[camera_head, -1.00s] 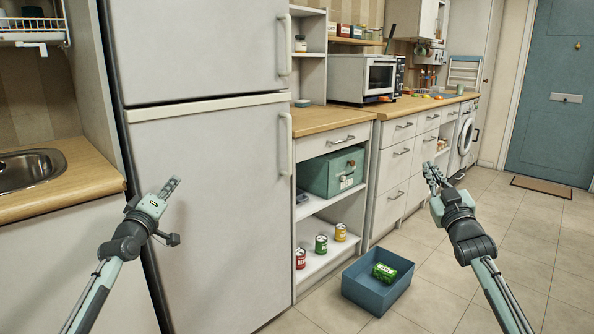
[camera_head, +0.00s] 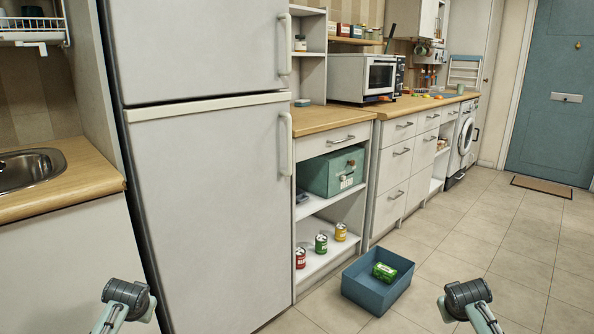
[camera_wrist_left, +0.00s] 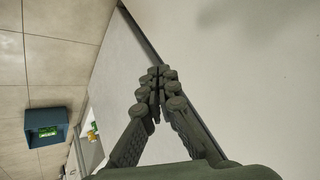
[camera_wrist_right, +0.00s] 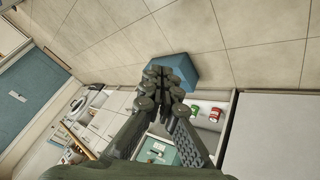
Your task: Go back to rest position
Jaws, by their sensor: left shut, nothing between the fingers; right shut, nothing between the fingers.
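My left gripper (camera_wrist_left: 157,82) is shut and empty in the left wrist view, with the pale fridge side of the scene behind it. My right gripper (camera_wrist_right: 166,77) is shut and empty in the right wrist view, its fingertips overlapping the blue bin in the picture. In the head view both fingertips are out of sight; only parts of my two arms show at the bottom edge, one at the left and one at the right.
A blue bin (camera_head: 372,298) with a green package (camera_head: 384,272) inside stands on the tiled floor. The white fridge (camera_head: 210,210) is left of open shelves with several cans. The floor at right (camera_head: 520,270) is clear.

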